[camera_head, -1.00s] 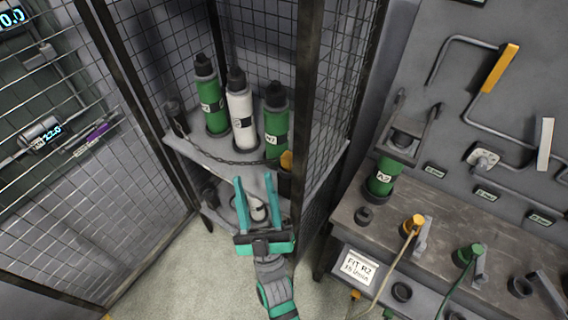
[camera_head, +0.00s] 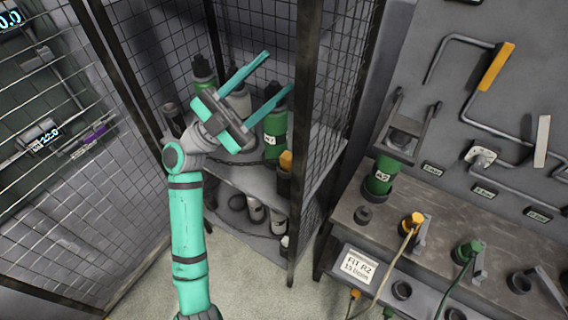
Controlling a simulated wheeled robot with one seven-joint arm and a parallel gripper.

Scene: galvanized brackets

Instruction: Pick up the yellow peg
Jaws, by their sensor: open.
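A small yellow piece (camera_head: 286,160), which looks like the yellow peg, stands in a dark cup (camera_head: 284,184) at the front right corner of the cage's upper shelf. Only its top shows. My gripper (camera_head: 278,73) is open with teal fingers pointing up and right, and nothing shows between them. In the picture it lies above and to the left of the yellow piece, apart from it, in front of the bottles. A yellow plug (camera_head: 413,220) with a cable also sits on the workbench to the right.
Green bottles (camera_head: 275,122) and a white bottle (camera_head: 239,101) stand on the shelf, partly hidden by my gripper. A dark cage post (camera_head: 303,120) rises right of the yellow piece. The workbench (camera_head: 440,205) holds green and yellow fittings.

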